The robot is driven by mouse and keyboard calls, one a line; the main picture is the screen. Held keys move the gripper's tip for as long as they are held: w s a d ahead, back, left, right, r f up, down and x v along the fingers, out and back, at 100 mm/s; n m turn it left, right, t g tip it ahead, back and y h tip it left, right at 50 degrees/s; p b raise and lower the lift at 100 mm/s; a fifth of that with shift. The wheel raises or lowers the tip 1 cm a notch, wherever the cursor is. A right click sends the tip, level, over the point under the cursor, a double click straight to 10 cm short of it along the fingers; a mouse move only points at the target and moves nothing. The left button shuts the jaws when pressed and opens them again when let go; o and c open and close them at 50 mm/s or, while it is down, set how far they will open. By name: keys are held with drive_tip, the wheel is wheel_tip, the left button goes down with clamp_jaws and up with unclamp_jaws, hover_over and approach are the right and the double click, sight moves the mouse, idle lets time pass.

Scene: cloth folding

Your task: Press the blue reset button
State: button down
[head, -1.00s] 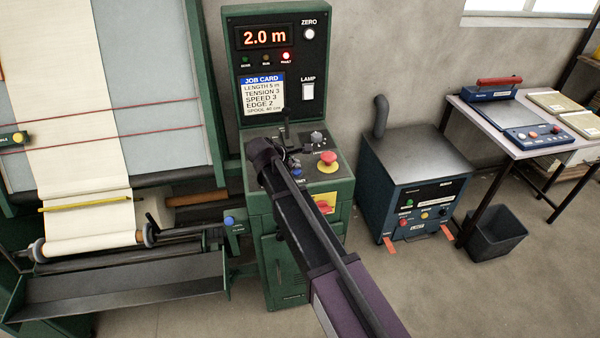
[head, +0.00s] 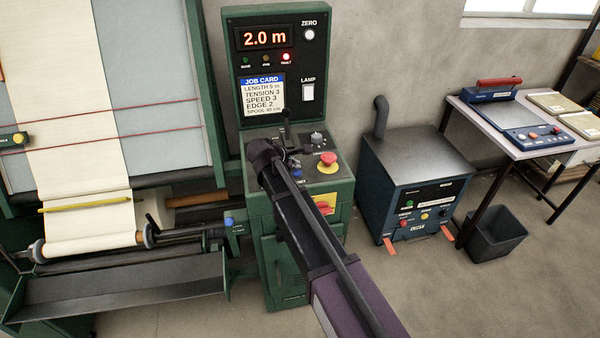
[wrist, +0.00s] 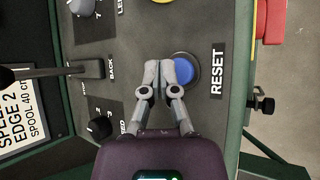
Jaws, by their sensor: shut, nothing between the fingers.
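The blue reset button (wrist: 185,70) is a round button in a grey collar on the grey control panel, with the word RESET printed beside it in the wrist view. My gripper (wrist: 168,72) is shut and empty. Its fingertips overlap the left part of the button in the wrist view; I cannot tell whether they touch it. In the head view my gripper (head: 287,158) is over the panel top of the green console (head: 258,205), and my arm hides part of the panel.
A red mushroom button (head: 328,158) on a yellow base stands close by on the panel. A black lever (wrist: 88,69) and a dark knob (wrist: 100,127) are on the other side. The display (head: 264,38) reads 2.0 m, and the red fault lamp (head: 286,57) is lit.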

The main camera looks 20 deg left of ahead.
sight(295, 172)
drive_tip(key=shift+s+f+b, duration=0.1)
drive_tip(key=shift+f+b, duration=0.8)
idle(1.2)
drive_tip(key=shift+r, duration=0.2)
drive_tip(key=shift+r+p, duration=0.7)
drive_tip(key=shift+p, duration=0.25)
drive_tip(key=shift+r+p, duration=2.5)
